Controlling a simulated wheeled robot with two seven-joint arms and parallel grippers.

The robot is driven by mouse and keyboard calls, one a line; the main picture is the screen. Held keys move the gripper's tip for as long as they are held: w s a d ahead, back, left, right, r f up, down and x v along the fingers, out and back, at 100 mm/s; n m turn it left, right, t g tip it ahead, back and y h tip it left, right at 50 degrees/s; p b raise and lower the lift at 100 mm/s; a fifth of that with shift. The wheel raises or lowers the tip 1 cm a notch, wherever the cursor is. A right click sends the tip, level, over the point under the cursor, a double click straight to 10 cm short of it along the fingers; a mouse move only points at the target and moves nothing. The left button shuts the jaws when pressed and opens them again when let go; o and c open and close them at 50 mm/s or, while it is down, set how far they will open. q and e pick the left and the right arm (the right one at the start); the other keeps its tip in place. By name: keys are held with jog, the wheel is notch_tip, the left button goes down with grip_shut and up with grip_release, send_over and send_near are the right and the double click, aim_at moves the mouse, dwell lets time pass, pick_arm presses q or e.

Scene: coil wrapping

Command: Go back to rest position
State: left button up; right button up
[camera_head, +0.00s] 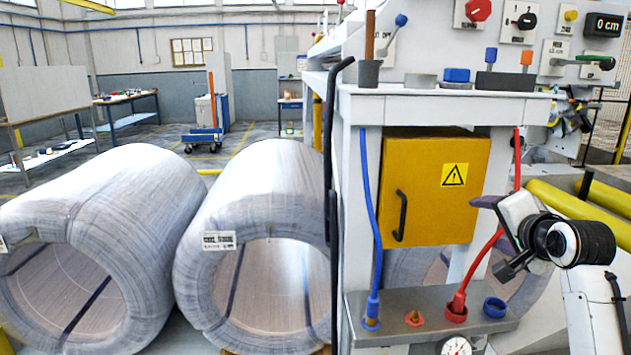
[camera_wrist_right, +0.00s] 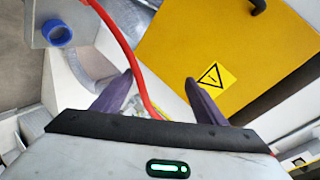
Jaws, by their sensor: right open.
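My right gripper (camera_head: 492,215) is at the right in the head view, beside the red hose (camera_head: 482,262) and to the right of the yellow cabinet (camera_head: 440,215). In the right wrist view its two purple fingers (camera_wrist_right: 160,88) are spread apart and hold nothing. The red hose (camera_wrist_right: 128,50) passes through the gap between the fingers in that picture; I cannot tell how near it is or whether it touches. My left gripper is not in view.
Two large wrapped coils (camera_head: 120,180) (camera_head: 265,180) stand at the left. A white control bench (camera_head: 455,105) with knobs and levers stands in the middle. A blue hose (camera_head: 369,220) and a blue ring (camera_head: 495,307) are at the grey shelf (camera_head: 390,302). Yellow rails (camera_head: 570,207) lie at the right.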

jog(key=s+a+f+n+g, duration=0.1)
jog(key=s+a+f+n, duration=0.25)
jog(key=f, duration=0.55)
jog(key=s+a+f+n+g+y, duration=0.15)
jog(key=s+f, duration=0.35)
jog(key=f, duration=0.5)
jog(key=s+a+f+n, duration=0.3)
jog(key=s+f, duration=0.1)
jog(key=f, duration=0.5)
jog(key=s+a+f+n, duration=0.2)
jog(key=s+f, duration=0.3)
jog(key=s, duration=0.4)
jog(key=s+a+f+n+g+y, duration=0.1)
jog(key=s+a+f+n, duration=0.1)
jog(key=s+a+f, duration=0.3)
jog(key=s+a+f+n+g+y, duration=0.1)
jog(key=s+a+f+n, duration=0.2)
jog(key=s, duration=1)
notch_tip(320, 180, down, 3)
jog(key=shift+a+f, duration=0.1)
jog(key=shift+a, duration=0.1)
jog(key=shift+g, duration=0.25)
jog(key=shift+c, duration=0.2)
